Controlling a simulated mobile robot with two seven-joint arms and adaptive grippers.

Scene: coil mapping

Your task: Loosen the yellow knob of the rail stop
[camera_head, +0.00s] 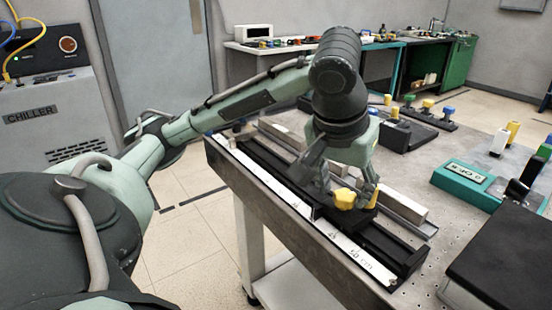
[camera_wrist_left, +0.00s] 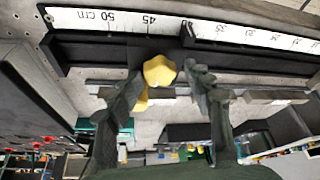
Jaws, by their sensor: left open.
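The yellow knob (camera_head: 345,198) of the rail stop sits on the dark rail (camera_head: 385,243) along the table's near-left edge. In the left wrist view the lobed knob (camera_wrist_left: 160,70) shows near the ruler's 45 mark. My left gripper (camera_head: 343,190) points down over the rail, open. In the left wrist view its fingertips (camera_wrist_left: 161,76) stand on both sides of the knob, with gaps visible. Whether either finger touches it I cannot tell. Another yellow part (camera_head: 373,198) shows partly behind the right finger. The stop's body is mostly hidden. My right gripper is not in view.
A white ruler (camera_head: 290,198) runs along the rail. A metal bar (camera_head: 405,207) lies beside it. A teal meter box (camera_head: 462,178) and a black box (camera_head: 505,255) stand to the right. Coloured posts (camera_head: 428,105) stand farther back. The tabletop between is mostly clear.

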